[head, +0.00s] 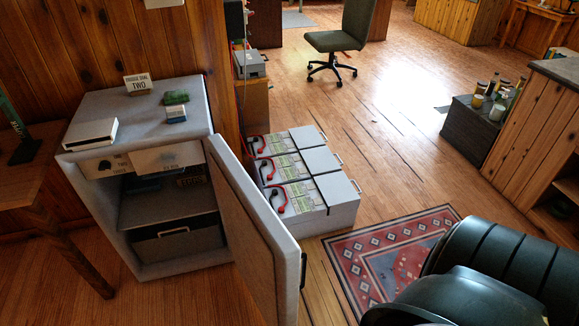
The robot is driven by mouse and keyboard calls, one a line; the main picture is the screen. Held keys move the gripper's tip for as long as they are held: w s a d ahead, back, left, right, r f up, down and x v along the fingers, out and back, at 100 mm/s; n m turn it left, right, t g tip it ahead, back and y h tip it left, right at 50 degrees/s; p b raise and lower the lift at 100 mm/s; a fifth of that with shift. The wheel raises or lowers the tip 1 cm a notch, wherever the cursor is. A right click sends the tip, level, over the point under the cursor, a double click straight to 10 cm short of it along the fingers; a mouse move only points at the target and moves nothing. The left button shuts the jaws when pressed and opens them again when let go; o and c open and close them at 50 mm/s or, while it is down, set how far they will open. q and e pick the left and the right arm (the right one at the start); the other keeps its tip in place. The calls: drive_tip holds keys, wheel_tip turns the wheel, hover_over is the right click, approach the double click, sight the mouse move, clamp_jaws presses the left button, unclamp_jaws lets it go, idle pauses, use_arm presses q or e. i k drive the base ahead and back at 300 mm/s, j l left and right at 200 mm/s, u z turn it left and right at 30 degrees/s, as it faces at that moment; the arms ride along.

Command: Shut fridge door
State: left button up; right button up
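A small grey fridge (141,98) stands against the wood wall on the left. Its door (258,225) is hinged on the right side and stands wide open, swung out toward me. A dark handle (303,270) shows on the door's outer edge. Inside are a shelf (165,205), a dark drawer (178,244) and a white box at the top. Black rounded parts of my own arm fill the lower right corner. Neither gripper shows in the head view.
Several battery boxes (318,190) stand on the floor just behind the door. A red patterned rug (385,250) lies right of the door. A wooden table (35,185) is close left of the fridge. A white box (90,134) and a sign (138,83) are on top. An office chair (345,40) stands farther back.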

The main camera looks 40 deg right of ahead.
sight(267, 256)
drive_tip(key=l+u, duration=0.1)
drive_tip(key=l, duration=1)
drive_tip(key=k+l+u, duration=0.1)
drive_tip(key=l, duration=1)
